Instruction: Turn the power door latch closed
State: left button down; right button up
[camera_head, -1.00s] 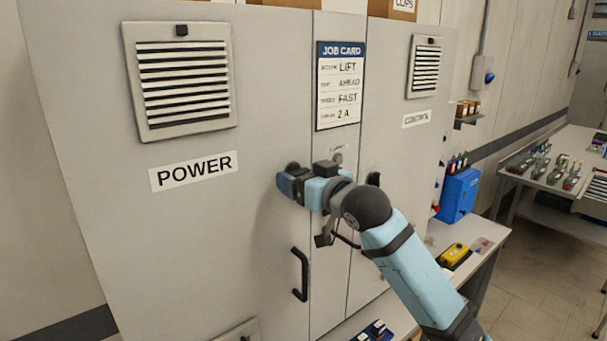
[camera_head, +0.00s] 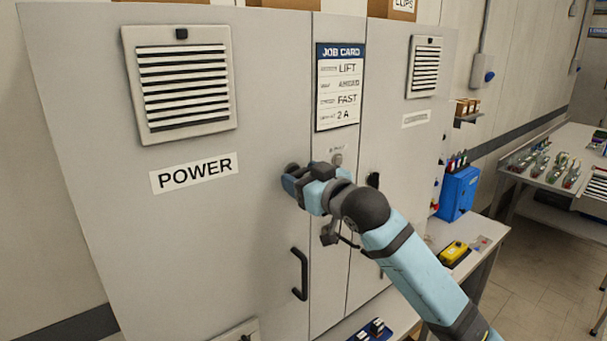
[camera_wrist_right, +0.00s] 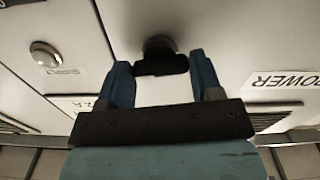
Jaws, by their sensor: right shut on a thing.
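The power door (camera_head: 130,240) is the grey left door marked POWER, and it looks shut. Its dark latch knob (camera_head: 292,168) sits near the door's right edge, mostly covered by my right gripper (camera_head: 300,182). In the right wrist view, the latch (camera_wrist_right: 160,58) has a round base and a short dark crossbar. The crossbar lies between the two blue fingers of my right gripper (camera_wrist_right: 161,70), which is shut on it. The fingers' exact contact is hard to see. My left gripper is not in view.
A black pull handle (camera_head: 300,274) is below the latch. The control door (camera_head: 395,150) has a dark latch (camera_head: 373,180) just right of my wrist. A job card (camera_head: 339,85) hangs between the doors. A bench with a blue box (camera_head: 458,193) stands at the right.

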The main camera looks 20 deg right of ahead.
jog(key=n+p, duration=0.1)
jog(key=n, duration=0.1)
jog(key=shift+r+n+p, duration=0.15)
jog(key=shift+n+p, duration=0.15)
jog(key=shift+n, duration=0.1)
jog(key=n+p, duration=0.1)
jog(key=n, duration=0.2)
jog(key=shift+n+p, duration=0.3)
jog(key=n, duration=0.2)
jog(key=shift+n, duration=0.3)
jog(key=n, duration=0.2)
jog(key=shift+n, duration=2.4)
jog(key=o, duration=0.9)
